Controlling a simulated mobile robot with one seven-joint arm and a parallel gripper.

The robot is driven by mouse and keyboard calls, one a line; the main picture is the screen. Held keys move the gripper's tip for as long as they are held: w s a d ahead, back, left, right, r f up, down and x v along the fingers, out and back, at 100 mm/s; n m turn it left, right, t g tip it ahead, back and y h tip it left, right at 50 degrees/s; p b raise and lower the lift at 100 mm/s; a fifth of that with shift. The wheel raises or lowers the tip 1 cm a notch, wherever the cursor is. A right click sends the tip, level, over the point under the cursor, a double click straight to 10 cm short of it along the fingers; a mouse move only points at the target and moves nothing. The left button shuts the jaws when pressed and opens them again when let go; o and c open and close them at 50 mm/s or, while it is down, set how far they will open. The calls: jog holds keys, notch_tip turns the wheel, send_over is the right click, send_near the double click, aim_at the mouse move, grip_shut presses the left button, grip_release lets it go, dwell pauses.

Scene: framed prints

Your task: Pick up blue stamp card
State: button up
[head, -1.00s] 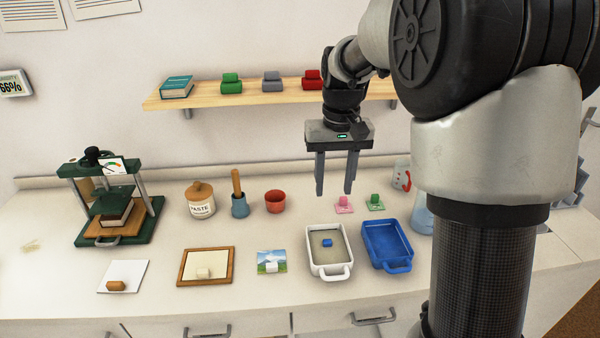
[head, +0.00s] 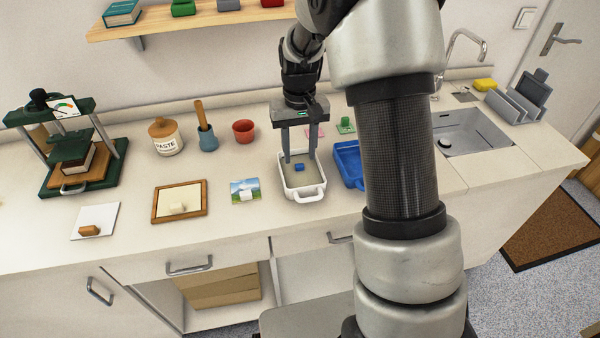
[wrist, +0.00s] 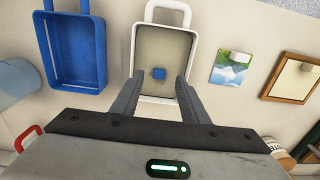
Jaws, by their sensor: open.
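A small blue block (head: 299,167), which looks like the grip of the blue stamp card, stands inside the white handled tray (head: 303,195). Any flat card under it blends with the tray's grey-beige floor. In the wrist view the blue block (wrist: 158,73) lies between my fingertips in the picture, in the white tray (wrist: 160,100). My gripper (head: 299,158) is open and empty, pointing down over the tray. The fingers appear above the block; I cannot tell the exact height gap. My gripper's fingers (wrist: 160,78) stand on either side of the block.
A blue tray (head: 347,160) stands close to the right. A landscape picture (head: 240,200) with a pale block and a wooden frame (head: 155,205) lie to the left. A red cup (head: 244,131) and pink and green pieces (head: 346,125) stand behind. A sink (head: 480,135) is farther right.

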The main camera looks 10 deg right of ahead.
aim_at(300, 166)
notch_tip(300, 166, down, 5)
grip_shut()
dwell(0.3)
